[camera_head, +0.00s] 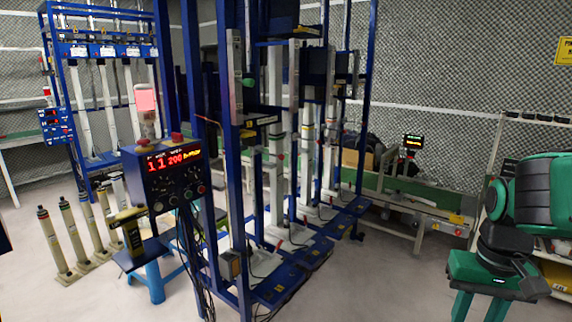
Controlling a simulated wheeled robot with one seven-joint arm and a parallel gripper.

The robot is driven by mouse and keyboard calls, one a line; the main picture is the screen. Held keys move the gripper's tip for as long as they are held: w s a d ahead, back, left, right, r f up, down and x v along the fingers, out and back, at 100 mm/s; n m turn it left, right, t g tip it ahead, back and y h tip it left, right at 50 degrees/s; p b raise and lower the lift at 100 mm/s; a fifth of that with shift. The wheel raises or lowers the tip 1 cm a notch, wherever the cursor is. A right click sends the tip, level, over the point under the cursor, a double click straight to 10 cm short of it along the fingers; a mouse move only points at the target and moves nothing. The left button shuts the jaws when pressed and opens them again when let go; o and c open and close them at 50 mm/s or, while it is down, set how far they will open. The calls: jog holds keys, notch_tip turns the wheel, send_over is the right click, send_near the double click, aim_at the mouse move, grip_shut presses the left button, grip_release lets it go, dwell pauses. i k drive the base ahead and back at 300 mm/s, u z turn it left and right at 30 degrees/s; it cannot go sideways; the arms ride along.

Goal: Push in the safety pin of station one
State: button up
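A blue test rack (368,100) with several upright stations in a row stands in the middle of the head view. Its nearest station (236,150) has a white upright with a green button. A thin red rod (209,119) sticks out to the left near it. Small red-tipped handles (278,244) show at the station bases. I cannot tell which part is the safety pin of station one, or whether it is in or out. My gripper (478,308) is at the lower right, far from the rack. Its two fingers point down, apart, with nothing visible between them; their tips are cut off.
A control box (163,170) with a red display stands in front of the rack's left side, beside a blue stool (152,280). Several cylinders (55,245) stand on the floor at left. A green conveyor (400,190) runs behind. Floor between rack and gripper looks clear.

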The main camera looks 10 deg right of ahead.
aim_at(281, 156)
jog(key=z, duration=0.3)
jog(key=i, duration=1.2)
jog(key=u, duration=0.45)
